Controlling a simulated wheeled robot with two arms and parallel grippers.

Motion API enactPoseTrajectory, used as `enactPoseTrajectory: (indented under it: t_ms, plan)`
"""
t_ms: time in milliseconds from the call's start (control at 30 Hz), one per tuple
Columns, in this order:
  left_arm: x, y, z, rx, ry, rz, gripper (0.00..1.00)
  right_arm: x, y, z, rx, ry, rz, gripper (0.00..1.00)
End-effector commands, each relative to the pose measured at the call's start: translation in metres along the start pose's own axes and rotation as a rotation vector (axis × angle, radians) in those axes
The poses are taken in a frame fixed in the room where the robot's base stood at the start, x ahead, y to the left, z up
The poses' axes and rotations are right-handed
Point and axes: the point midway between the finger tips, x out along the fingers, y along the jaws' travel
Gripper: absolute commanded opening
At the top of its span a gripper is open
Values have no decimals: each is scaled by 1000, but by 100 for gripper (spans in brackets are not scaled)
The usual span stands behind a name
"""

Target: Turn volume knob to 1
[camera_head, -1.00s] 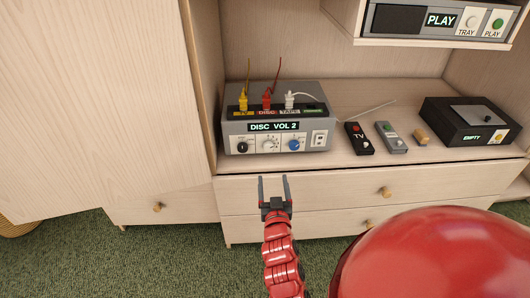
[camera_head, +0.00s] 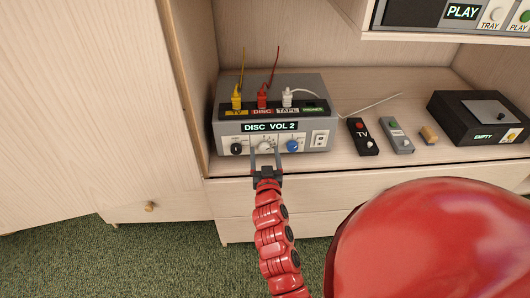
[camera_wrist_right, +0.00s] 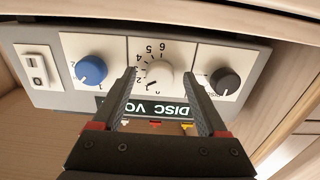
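The grey amplifier box (camera_head: 225,130) stands on the shelf, its display (camera_head: 270,127) reading "DISC VOL 2". Its front has a black knob (camera_head: 236,149), a white middle knob (camera_head: 264,145) and a blue knob (camera_head: 292,146). In the right wrist view, upside down, the white knob (camera_wrist_right: 158,74) has a dial of printed numbers around it. My right gripper (camera_head: 266,149) is open, its fingertips (camera_wrist_right: 159,76) on either side of the white knob. I cannot tell whether they touch it. My left gripper is not in view.
Yellow, red and white plugs sit on top of the box. An upper shelf (camera_head: 440,38) overhangs at right.

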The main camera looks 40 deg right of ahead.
Motion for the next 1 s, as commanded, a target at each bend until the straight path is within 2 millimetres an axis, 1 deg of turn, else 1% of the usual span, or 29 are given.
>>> enactPoseTrajectory:
  t_ms: [33, 67, 100, 167, 200, 267, 300, 433, 467, 767, 1000]
  plan:
    - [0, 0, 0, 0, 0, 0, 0, 0, 0, 0, 0, 0, 0, 74]
    - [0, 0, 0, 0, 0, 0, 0, 0, 0, 0, 0, 0, 0, 69]
    - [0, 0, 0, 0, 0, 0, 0, 0, 0, 0, 0, 0, 0, 62]
    - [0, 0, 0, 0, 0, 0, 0, 0, 0, 0, 0, 0, 0, 51]
    - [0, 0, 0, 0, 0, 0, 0, 0, 0, 0, 0, 0, 0, 44]
    - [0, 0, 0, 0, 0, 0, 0, 0, 0, 0, 0, 0, 0, 33]
    - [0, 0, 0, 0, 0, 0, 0, 0, 0, 0, 0, 0, 0, 26]
    - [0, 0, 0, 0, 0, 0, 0, 0, 0, 0, 0, 0, 0, 2]
    - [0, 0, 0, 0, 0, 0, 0, 0, 0, 0, 0, 0, 0, 0]
    - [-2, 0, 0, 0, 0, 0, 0, 0, 0, 1, -33, -1, -1, 0]
    - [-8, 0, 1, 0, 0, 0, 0, 0, 0, 1, -166, 1, -2, 0]
